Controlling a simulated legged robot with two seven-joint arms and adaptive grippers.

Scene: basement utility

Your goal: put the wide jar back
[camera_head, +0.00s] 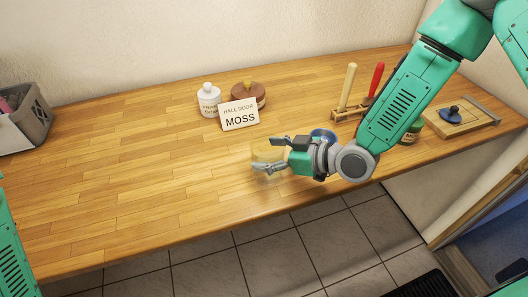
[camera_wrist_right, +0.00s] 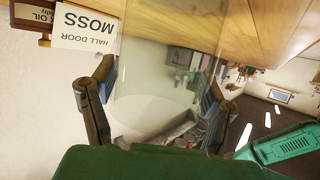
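A clear glass jar (camera_head: 268,153), wide and see-through, is between the fingers of my right gripper (camera_head: 271,154) over the front middle of the workbench. In the right wrist view the glass jar (camera_wrist_right: 165,75) fills the space between the two dark fingers (camera_wrist_right: 155,105), which press on its sides. I cannot tell whether its base touches the wood. A card reading "HALL DOOR MOSS" (camera_head: 240,115) stands behind it, also seen in the right wrist view (camera_wrist_right: 85,30). My left gripper is out of view; only part of that arm shows at the left edge.
Behind the card are a white lidded jar (camera_head: 208,101) and a brown round jar (camera_head: 250,95). A tool rack (camera_head: 347,113), a blue round item (camera_head: 323,135), a green jar (camera_head: 412,133) and a wooden board (camera_head: 474,121) are at right. A grey basket (camera_head: 36,122) is far left.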

